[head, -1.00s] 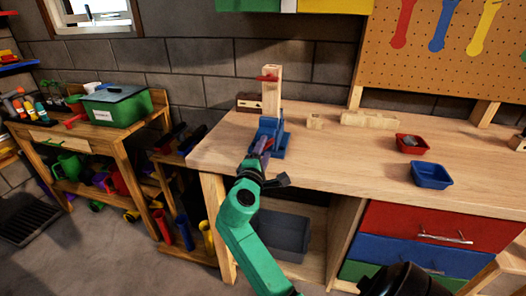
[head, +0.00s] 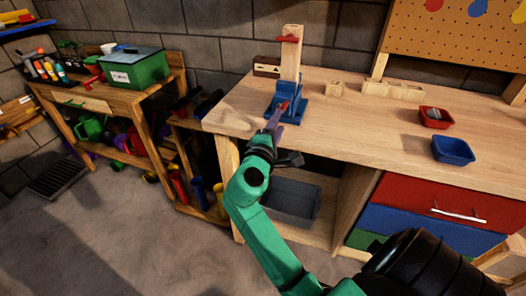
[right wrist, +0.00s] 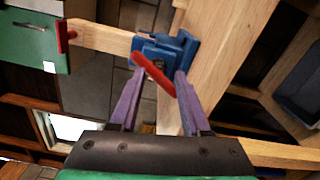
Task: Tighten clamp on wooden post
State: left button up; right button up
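The wooden post (head: 291,62) stands upright in a blue clamp (head: 290,116) near the workbench's left end. A red piece (head: 289,39) crosses the post near its top. The clamp has a red handle (head: 284,105) on its near side. My right gripper (head: 280,113) is at the front of the clamp. In the right wrist view, the purple fingers of my right gripper (right wrist: 160,73) are spread apart, with the red handle (right wrist: 153,75) slanting between them. I cannot tell whether a finger touches the handle. My left gripper is not in view.
On the workbench (head: 375,128) are small wooden blocks (head: 390,90), a red bin (head: 436,118) and a blue bin (head: 453,151). Coloured drawers (head: 440,212) sit below at right. A side table with a green box (head: 135,70) stands at left.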

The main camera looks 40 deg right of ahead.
jog(key=b+v, duration=0.1)
jog(key=v, duration=1.1)
dwell(0.4)
jog(key=shift+r, duration=0.15)
